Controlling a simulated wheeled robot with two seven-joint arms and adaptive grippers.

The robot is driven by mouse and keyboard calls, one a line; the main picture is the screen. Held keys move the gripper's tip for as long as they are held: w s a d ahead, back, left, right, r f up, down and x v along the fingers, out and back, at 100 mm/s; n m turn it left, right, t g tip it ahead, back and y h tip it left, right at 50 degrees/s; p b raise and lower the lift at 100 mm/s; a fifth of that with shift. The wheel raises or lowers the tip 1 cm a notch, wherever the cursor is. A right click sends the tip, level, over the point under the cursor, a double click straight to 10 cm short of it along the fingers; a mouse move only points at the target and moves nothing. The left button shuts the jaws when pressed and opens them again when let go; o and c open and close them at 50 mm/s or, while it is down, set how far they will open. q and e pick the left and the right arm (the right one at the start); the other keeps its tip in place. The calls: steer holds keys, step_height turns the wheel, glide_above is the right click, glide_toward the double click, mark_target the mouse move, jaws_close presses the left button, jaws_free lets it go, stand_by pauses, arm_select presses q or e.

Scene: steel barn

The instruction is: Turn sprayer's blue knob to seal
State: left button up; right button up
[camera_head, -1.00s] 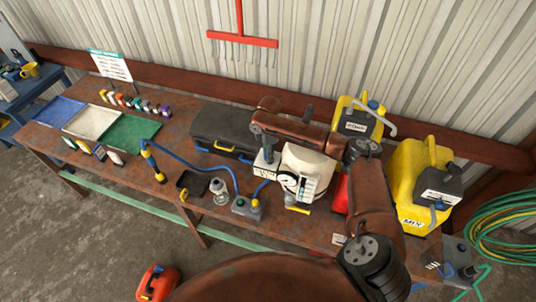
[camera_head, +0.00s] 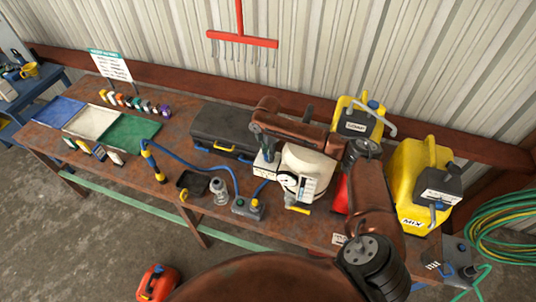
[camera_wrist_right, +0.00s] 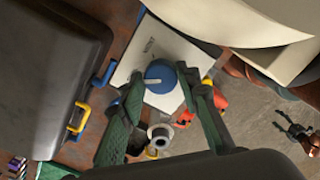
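The blue knob (camera_wrist_right: 160,77) is round with a pale mark and sits on a white panel (camera_wrist_right: 150,48) in the right wrist view. In the head view the white panel (camera_head: 264,168) is beside a cream tank (camera_head: 308,164) with a round gauge. My right gripper (camera_wrist_right: 165,86) has its two green fingers spread, with the knob between the tips in the picture. I cannot tell whether they touch it. In the head view my right gripper (camera_head: 268,154) is above the panel, and it largely hides the knob. My left gripper is not in view.
A black case (camera_head: 222,126) stands left of the panel. Yellow jugs (camera_head: 410,168) stand to the right, behind and beside my right arm. A small grey box (camera_head: 246,207) with a blue hose and a clear jar (camera_head: 219,190) are in front. The green mat (camera_head: 128,134) is bare.

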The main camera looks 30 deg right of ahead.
steer(key=o, duration=0.3)
steer(key=shift+o, duration=0.2)
steer(key=shift+r, duration=0.1)
step_height(320, 180, up, 12)
stand_by(0.7)
